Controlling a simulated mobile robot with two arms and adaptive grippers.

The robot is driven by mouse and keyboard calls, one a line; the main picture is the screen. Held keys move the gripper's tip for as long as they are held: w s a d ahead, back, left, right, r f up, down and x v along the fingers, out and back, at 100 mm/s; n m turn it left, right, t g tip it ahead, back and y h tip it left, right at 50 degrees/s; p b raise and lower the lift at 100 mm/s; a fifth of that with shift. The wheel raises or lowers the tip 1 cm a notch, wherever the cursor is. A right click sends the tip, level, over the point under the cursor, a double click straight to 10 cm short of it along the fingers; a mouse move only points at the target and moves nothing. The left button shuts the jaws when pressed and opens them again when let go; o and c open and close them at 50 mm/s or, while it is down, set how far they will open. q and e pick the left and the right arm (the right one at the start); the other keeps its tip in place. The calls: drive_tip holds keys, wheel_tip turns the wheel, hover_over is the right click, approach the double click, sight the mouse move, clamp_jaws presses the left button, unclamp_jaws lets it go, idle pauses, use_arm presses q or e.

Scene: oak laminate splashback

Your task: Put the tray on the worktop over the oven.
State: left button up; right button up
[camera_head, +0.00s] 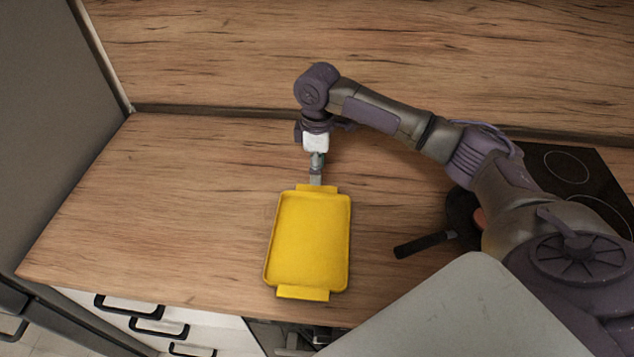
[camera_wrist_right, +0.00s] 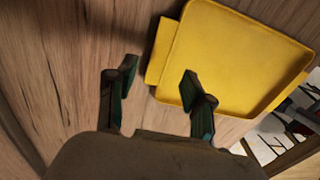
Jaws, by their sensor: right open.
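The yellow tray (camera_head: 309,243) lies flat on the wooden worktop (camera_head: 190,200), with one handle tab toward the back wall and one toward the front edge. The front tab is close to the worktop's front edge. My right gripper (camera_head: 316,183) is at the back tab, pointing down. In the right wrist view my right gripper (camera_wrist_right: 158,76) is open, with its two fingers apart near the tab of the tray (camera_wrist_right: 240,55). I cannot tell whether the fingers touch the tab. A dark appliance front (camera_head: 290,338), partly hidden, sits below the tray's front edge. My left gripper is not in view.
A black hob (camera_head: 570,170) is set at the right, with a pan whose dark handle (camera_head: 420,245) points toward the tray. White drawers (camera_head: 110,320) with black handles are at the front left. The worktop left of the tray is clear.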

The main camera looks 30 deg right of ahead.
wheel_tip(320, 180, up, 6)
drive_tip(key=shift+b, duration=0.4)
drive_tip(key=shift+w, duration=0.1)
